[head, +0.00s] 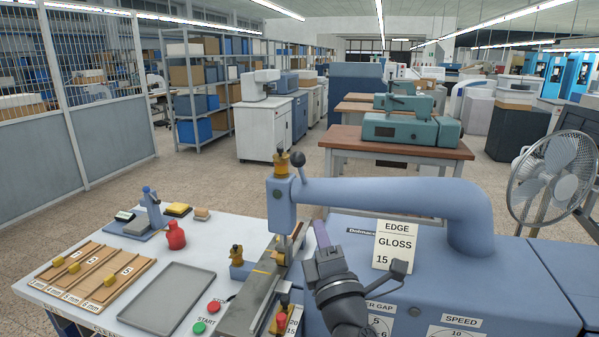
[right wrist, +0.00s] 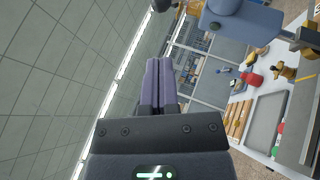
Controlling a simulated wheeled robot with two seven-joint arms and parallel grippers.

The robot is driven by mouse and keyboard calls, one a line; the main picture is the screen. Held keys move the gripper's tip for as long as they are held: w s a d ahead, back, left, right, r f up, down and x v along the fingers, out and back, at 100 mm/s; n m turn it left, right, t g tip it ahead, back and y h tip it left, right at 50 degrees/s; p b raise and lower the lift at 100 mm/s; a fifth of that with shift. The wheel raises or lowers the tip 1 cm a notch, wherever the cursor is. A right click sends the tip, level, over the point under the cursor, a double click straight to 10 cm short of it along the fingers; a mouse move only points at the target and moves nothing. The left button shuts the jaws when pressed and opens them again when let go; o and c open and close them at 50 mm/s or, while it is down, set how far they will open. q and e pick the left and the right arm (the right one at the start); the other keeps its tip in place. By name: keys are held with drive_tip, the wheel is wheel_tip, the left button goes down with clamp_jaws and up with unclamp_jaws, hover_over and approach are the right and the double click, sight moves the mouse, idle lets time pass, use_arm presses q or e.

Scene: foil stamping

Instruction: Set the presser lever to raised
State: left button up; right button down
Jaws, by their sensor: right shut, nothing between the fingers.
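The presser lever (head: 298,160) is a short arm with a black ball knob on the head of the blue stamping machine (head: 400,205). Its knob points up, leaning slightly left in the head view. The knob also shows at the top edge of the right wrist view (right wrist: 161,5). My right gripper (head: 321,232) is shut and empty, below and to the right of the lever, in front of the machine's arm. Its two purple fingers lie together in the right wrist view (right wrist: 159,62). It touches nothing that I can see. My left gripper is not in view.
A card marked EDGE GLOSS 15 (head: 394,245) stands right of my gripper, behind a dark-padded handle (head: 399,267). A grey tray (head: 166,299), a red bottle (head: 175,237) and a wooden rack (head: 62,282) are on the white table to the left. A fan (head: 557,168) stands at right.

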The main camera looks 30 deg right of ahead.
sight(300, 165)
drive_tip(key=p+x, duration=0.1)
drive_tip(key=x, duration=1.1)
drive_tip(key=shift+w+d+r, duration=0.1)
drive_tip(key=shift+w+d, duration=0.05)
drive_tip(key=shift+w, duration=0.15)
drive_tip(key=shift+w+d+r, duration=0.15)
drive_tip(key=shift+w+r, duration=0.05)
drive_tip(key=shift+w, duration=0.3)
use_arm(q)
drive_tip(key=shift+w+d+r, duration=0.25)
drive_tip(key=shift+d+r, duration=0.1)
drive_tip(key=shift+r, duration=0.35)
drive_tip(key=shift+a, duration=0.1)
